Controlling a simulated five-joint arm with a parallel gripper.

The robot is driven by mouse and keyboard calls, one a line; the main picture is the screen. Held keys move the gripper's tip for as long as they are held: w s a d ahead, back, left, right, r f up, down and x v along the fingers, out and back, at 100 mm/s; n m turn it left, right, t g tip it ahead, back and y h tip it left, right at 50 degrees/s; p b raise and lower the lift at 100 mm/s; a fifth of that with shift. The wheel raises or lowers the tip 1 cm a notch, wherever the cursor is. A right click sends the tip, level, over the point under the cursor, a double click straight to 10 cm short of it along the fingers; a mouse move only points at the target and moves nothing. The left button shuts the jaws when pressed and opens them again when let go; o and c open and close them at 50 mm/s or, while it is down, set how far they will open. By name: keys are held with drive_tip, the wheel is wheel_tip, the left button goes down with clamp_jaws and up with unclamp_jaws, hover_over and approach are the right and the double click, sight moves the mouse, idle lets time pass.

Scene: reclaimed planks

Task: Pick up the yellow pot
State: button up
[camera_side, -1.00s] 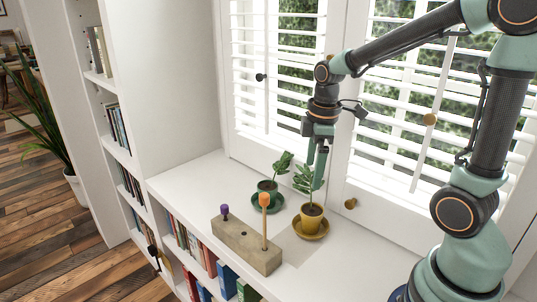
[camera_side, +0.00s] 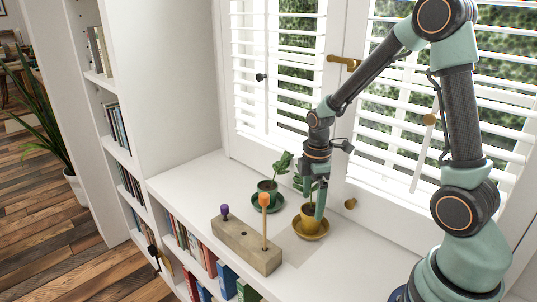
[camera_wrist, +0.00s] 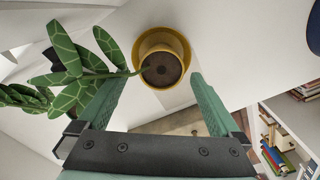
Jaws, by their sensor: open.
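The yellow pot (camera_side: 309,222) stands upright on a yellow saucer (camera_side: 322,233) on the white shelf top, with a leafy green plant in it. In the wrist view the pot (camera_wrist: 160,45) and its dark soil lie ahead of the fingers, near the middle of the gap. My gripper (camera_side: 314,205) is open and points down at the pot, its fingers low over the plant. The wrist view shows my gripper (camera_wrist: 155,85) empty, with leaves (camera_wrist: 75,60) crossing its left finger. In the side view my gripper hides part of the plant and pot; I cannot tell if it touches them.
A green pot (camera_side: 267,187) with a plant stands on a green saucer (camera_side: 262,204) just left of the yellow pot. A wooden block (camera_side: 245,245) with a purple peg and an orange-topped peg lies in front. Window shutters (camera_side: 400,110) rise behind. The right shelf top is clear.

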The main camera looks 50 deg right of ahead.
sight(312, 211)
wheel_tip(312, 211, down, 4)
drive_tip(key=shift+s+f, duration=0.1)
drive_tip(key=shift+s, duration=0.05)
clamp_jaws()
idle(0.4)
